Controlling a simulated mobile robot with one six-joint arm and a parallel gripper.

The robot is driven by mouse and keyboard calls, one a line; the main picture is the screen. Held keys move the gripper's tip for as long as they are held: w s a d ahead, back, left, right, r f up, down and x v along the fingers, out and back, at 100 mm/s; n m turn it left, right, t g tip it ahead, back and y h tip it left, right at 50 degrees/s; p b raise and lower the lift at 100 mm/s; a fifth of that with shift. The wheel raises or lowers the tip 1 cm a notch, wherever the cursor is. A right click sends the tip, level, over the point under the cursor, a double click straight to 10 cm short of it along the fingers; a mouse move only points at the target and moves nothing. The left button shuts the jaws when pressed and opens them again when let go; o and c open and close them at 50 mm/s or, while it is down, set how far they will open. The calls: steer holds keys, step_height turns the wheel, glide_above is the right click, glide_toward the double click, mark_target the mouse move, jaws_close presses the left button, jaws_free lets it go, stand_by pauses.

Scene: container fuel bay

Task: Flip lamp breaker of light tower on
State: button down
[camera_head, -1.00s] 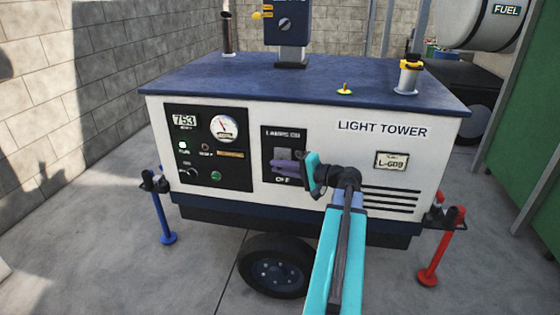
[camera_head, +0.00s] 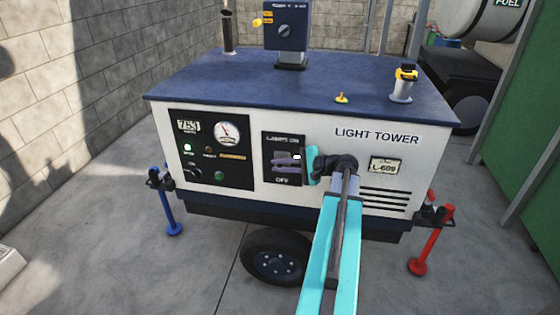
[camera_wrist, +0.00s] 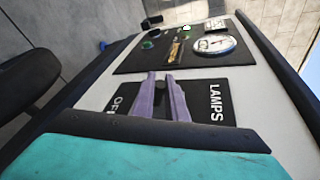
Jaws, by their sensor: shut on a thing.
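The light tower (camera_head: 295,185) is a white cabinet with a dark blue top, facing me. Its black lamp breaker panel (camera_head: 270,140) reads LAMPS ON at the top and OFF at the bottom; it shows sideways in the wrist view (camera_wrist: 215,85), LAMPS at the right. My gripper (camera_head: 277,163) reaches in from the right with purple fingers over the panel's middle. In the wrist view my gripper (camera_wrist: 160,80) is shut on the small dark breaker lever (camera_wrist: 160,87), mostly hidden between the fingers. The lever's exact position is hard to tell.
A black gauge panel (camera_head: 211,178) with a lit green light (camera_head: 187,147) is left of the breaker. Blue (camera_head: 170,210) and red (camera_head: 425,240) stabiliser legs stand at the sides. A wheel (camera_head: 275,259) is below. The front floor is mostly clear.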

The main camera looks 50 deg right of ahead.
steer(key=shift+d+r+m+p, duration=0.1)
steer(key=shift+d+m+p, duration=0.1)
steer(key=shift+m+p, duration=0.35)
steer(key=c, duration=2)
jaws_free()
steer(key=shift+c, duration=0.2)
steer(key=shift+s, duration=0.1)
steer(key=v, duration=1.3)
steer(key=shift+s+d+r+p, duration=0.2)
steer(key=shift+s+r+p, duration=0.05)
steer(key=shift+r+p, duration=0.05)
